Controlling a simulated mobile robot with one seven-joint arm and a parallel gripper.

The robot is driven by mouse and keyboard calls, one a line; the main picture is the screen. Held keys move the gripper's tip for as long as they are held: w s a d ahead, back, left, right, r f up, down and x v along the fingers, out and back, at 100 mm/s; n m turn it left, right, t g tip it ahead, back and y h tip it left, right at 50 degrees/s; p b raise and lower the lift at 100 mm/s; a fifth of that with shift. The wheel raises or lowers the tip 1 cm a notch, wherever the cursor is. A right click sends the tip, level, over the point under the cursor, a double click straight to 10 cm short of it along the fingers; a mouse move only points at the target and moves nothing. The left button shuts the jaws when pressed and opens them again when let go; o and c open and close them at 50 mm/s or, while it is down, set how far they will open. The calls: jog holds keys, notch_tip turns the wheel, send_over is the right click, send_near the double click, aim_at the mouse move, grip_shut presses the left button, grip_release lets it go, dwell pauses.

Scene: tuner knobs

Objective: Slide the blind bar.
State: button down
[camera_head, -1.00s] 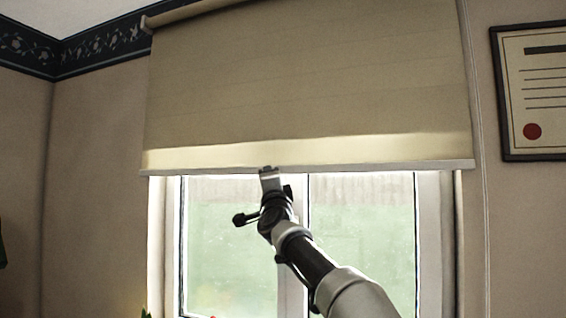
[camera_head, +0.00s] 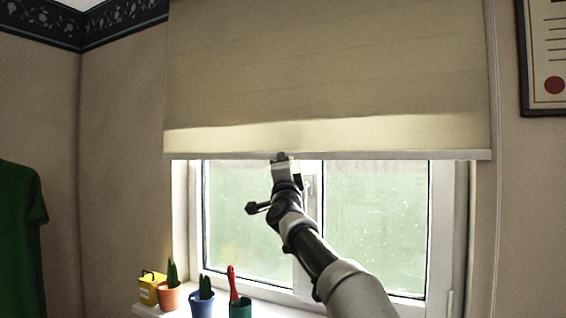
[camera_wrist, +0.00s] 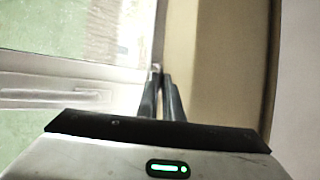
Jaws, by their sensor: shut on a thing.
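The blind bar (camera_head: 400,155) is a pale, thin, level strip along the lower edge of a beige roller blind (camera_head: 330,80). The blind hangs over the upper part of a window. My gripper (camera_head: 280,158) reaches up from below and is shut on the bar, a little left of its middle. In the wrist view, the two dark fingers (camera_wrist: 158,75) come together at the bar (camera_wrist: 161,35), which runs upright in that picture beside the beige blind (camera_wrist: 215,60). The fingertips partly hide the bar where they meet it.
Below, the window sill (camera_head: 175,313) holds a yellow box (camera_head: 150,290), an orange plant pot (camera_head: 170,298), a blue pot (camera_head: 199,305) and a green pot (camera_head: 240,309). A green garment (camera_head: 20,235) hangs at left, and a framed certificate (camera_head: 548,55) at right.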

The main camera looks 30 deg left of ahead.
jog(key=c, duration=1.9)
grip_release()
jog(key=shift+d+f, duration=0.1)
jog(key=b+v, duration=0.3)
jog(key=v, duration=1.4)
jog(key=shift+s, duration=0.2)
